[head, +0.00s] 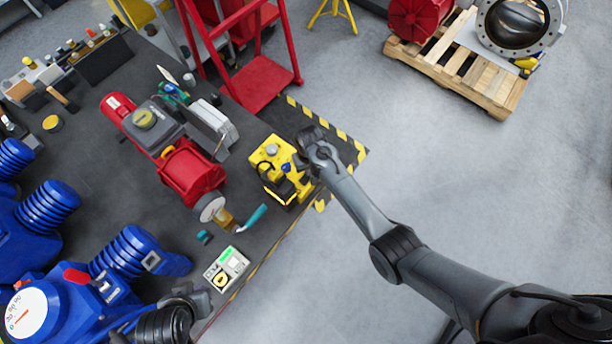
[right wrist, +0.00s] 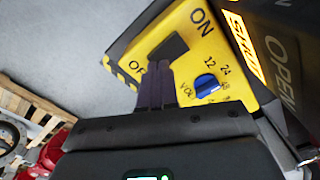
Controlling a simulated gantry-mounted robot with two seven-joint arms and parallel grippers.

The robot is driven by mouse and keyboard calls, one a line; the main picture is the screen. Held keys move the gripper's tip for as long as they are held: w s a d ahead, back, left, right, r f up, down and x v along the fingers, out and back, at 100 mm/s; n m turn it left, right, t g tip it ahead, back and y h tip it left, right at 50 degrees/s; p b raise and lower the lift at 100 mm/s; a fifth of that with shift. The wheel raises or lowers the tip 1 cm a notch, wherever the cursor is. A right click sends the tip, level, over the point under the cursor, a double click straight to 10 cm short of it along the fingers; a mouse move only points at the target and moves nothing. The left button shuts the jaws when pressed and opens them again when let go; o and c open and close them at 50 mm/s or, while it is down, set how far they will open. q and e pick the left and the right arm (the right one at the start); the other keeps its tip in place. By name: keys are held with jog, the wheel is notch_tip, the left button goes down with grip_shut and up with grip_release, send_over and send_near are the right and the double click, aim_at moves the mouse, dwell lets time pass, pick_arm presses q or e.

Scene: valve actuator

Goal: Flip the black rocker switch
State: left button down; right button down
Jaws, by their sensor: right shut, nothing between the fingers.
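The black rocker switch (right wrist: 168,48) sits on a yellow panel (right wrist: 225,50) between the ON and OFF labels in the right wrist view. My right gripper (right wrist: 159,66) is shut and empty, its dark fingertips at the switch's lower edge on the OFF side. I cannot tell whether they touch it. In the head view, the yellow box (head: 270,153) stands near the bench edge, with my right gripper (head: 297,165) at its right side; the switch cannot be made out there. Part of my left arm shows at the bottom left; its fingers are not clear.
A blue voltage knob (right wrist: 207,84) is just right of the fingers, and a dark part marked SHUT and OPEN (right wrist: 285,60) stands beyond it. A red valve actuator (head: 190,175) and blue actuators (head: 130,255) are on the bench. Open floor lies right of the bench.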

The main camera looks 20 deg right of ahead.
jog(key=shift+f, duration=0.35)
dwell(0.3)
jog(key=shift+f+b, duration=0.65)
dwell(0.4)
notch_tip(320, 180, up, 3)
jog(key=p, duration=0.3)
jog(key=shift+f, duration=0.15)
notch_tip(320, 180, up, 4)
jog(key=p, duration=0.4)
jog(key=shift+r+p, duration=0.2)
jog(key=shift+p, duration=0.2)
